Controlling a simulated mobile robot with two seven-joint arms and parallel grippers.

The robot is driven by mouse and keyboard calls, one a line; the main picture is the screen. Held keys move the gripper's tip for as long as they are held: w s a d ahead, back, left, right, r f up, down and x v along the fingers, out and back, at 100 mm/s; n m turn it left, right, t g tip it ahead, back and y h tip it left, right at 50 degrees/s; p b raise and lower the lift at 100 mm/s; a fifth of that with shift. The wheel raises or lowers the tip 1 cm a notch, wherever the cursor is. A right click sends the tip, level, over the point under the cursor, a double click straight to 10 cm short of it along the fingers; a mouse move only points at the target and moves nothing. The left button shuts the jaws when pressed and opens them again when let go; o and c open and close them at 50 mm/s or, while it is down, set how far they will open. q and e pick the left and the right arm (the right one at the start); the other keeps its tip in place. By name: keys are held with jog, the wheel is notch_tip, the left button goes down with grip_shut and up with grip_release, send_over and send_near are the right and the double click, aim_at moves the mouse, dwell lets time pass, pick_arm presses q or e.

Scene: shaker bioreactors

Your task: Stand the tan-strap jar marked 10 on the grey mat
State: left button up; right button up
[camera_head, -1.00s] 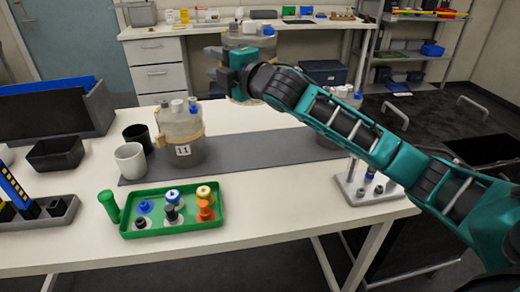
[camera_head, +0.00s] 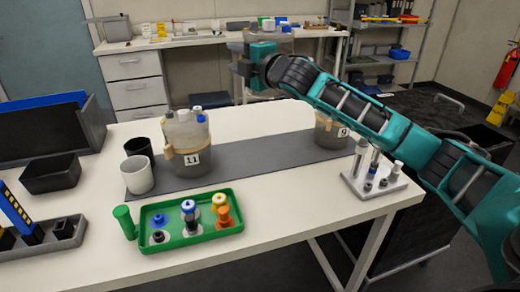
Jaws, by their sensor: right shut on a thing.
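My right gripper (camera_head: 242,58) is shut on a jar (camera_head: 269,37), high above the table's back edge, beyond the grey mat. The gripper and arm cover much of this jar, and its mark does not show. The grey mat (camera_head: 245,158) lies along the table. A tan-strap jar marked 11 (camera_head: 188,150) stands upright on its left part. A jar marked 9 (camera_head: 330,136) stands on its right part, partly behind my arm. The mat is bare between these two jars. My left gripper is not in view.
A white cup (camera_head: 138,175) and a black cup (camera_head: 138,139) stand at the mat's left end. A green tray (camera_head: 184,241) with small fittings lies in front of the mat. A white rack with posts (camera_head: 377,190) stands by the mat's right end. A back bench (camera_head: 165,40) stands behind.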

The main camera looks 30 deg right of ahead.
notch_tip(320, 180, down, 20)
jog(key=b, duration=0.4)
jog(key=shift+r+b, duration=0.25)
jog(key=shift+b, duration=0.05)
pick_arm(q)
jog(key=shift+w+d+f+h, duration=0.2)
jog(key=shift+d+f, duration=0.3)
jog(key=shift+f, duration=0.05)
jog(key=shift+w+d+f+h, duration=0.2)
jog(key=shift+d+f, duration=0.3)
pick_arm(e)
jog(key=shift+f, duration=0.15)
jog(key=o, duration=1.2)
jog(key=shift+c, duration=0.2)
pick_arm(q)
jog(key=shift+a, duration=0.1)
pick_arm(e)
jog(key=shift+s, duration=0.1)
